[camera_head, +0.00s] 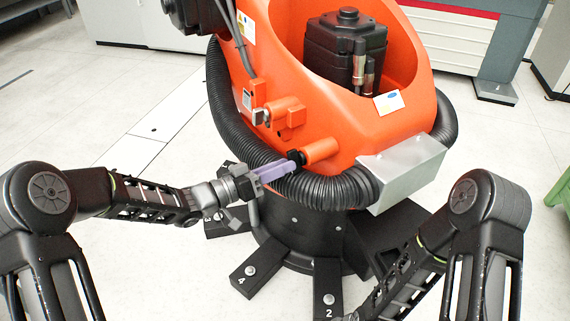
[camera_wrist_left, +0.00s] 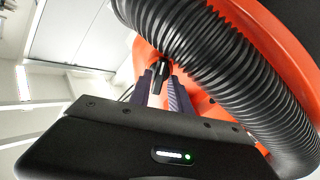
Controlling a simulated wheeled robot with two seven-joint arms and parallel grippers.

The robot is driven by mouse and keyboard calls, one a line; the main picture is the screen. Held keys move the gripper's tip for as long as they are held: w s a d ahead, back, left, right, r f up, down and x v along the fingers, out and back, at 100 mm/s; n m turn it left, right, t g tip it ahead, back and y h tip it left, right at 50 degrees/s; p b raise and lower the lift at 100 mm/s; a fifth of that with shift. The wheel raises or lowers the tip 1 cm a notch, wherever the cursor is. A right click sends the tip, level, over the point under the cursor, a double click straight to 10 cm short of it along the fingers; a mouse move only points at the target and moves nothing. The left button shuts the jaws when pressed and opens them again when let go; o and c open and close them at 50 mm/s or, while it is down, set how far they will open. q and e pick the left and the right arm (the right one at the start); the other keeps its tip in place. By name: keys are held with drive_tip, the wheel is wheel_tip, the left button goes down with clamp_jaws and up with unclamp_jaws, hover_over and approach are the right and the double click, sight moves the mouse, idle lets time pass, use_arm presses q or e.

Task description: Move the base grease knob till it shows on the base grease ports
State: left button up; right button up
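A small black knob (camera_head: 297,157) sits at the end of a short orange cylinder (camera_head: 322,150) on the orange robot body. I take it for the base grease knob. My left gripper (camera_head: 289,166) has its purple fingers pointing at this knob, with the tips right by it. In the left wrist view, the two fingers (camera_wrist_left: 162,76) stand apart on either side of a black part (camera_wrist_left: 161,72). Whether they press on it cannot be told. No part is clearly readable as the base grease ports. My right gripper is out of view; only its arm shows at lower right.
A thick black corrugated hose (camera_head: 320,188) curves around the orange body, close below my left fingers; it also fills the upper right of the wrist view (camera_wrist_left: 215,60). A grey metal box (camera_head: 400,172) sits at right. Numbered black feet (camera_head: 250,273) spread from the base. The floor at left is clear.

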use_arm(q)
drive_tip(key=p+v, duration=0.1)
drive_tip(key=v, duration=0.5)
drive_tip(key=shift+a+p, duration=0.25)
drive_tip(key=shift+p, duration=0.05)
drive_tip(key=shift+s, duration=0.15)
